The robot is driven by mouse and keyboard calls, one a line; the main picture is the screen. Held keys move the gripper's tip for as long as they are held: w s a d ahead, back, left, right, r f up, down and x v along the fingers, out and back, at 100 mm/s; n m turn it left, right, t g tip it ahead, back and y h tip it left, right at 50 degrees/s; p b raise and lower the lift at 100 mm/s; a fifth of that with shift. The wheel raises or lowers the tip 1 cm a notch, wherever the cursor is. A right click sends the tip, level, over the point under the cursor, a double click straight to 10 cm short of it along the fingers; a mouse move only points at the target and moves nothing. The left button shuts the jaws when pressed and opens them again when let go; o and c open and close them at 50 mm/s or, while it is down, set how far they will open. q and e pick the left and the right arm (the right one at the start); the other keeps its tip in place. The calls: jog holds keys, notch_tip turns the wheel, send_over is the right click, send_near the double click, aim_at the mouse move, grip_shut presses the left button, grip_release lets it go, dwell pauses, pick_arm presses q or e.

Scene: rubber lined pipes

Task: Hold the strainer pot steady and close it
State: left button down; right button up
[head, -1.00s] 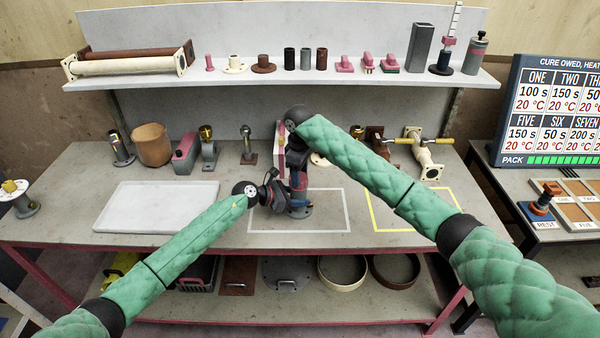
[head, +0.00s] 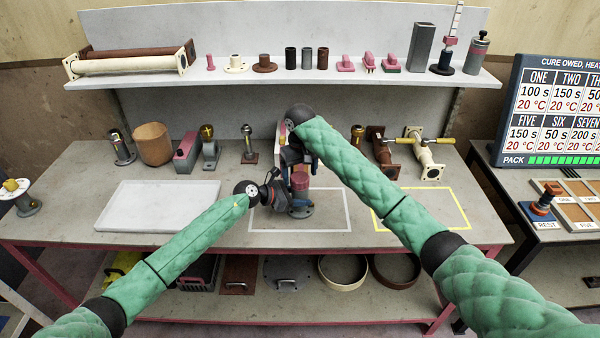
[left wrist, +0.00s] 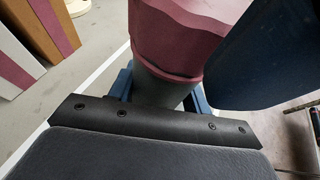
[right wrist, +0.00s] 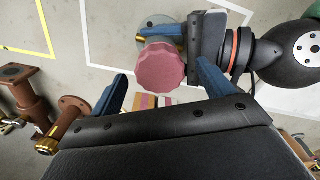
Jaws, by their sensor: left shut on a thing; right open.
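The strainer pot (head: 300,187) stands upright inside the white outline on the bench. It has a dark grey body (left wrist: 160,92) and a maroon-pink ribbed cap (right wrist: 160,67) on top. My left gripper (head: 288,201) is shut on the grey body, just below the cap; its blue fingers show on both sides of the body in the left wrist view. My right gripper (right wrist: 162,72) is open above the pot, with the cap seen between its blue fingertips and apart from them. A right finger blocks part of the left wrist view. Whether the cap is fully seated cannot be told.
A white tray (head: 110,218) lies left and a yellow outline (head: 452,194) right, both empty. Pipe fittings, including a brown one (head: 377,148) and a cream one (head: 427,155), line the back. A shelf (head: 200,82) with parts hangs above.

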pick_arm(q)
jog(key=shift+a, duration=0.1)
pick_arm(e)
notch_tip(320, 180, up, 12)
dwell(0.5)
pick_arm(q)
jog(key=c, duration=0.6)
grip_release()
pick_arm(e)
jog(key=shift+f, duration=0.1)
pick_arm(q)
jog(key=shift+s+a+b, duration=0.1)
jog(key=shift+a+b, duration=0.2)
jog(key=shift+a, duration=0.1)
jog(key=b+v, duration=0.2)
jog(key=v, duration=0.3)
jog(key=shift+a+b, duration=0.2)
jog(key=shift+b, duration=0.1)
jog(key=shift+s+a+r, duration=0.3)
jog(key=shift+a+r, duration=0.2)
jog(key=shift+a, duration=0.1)
pick_arm(e)
jog(key=shift+f, duration=1.75)
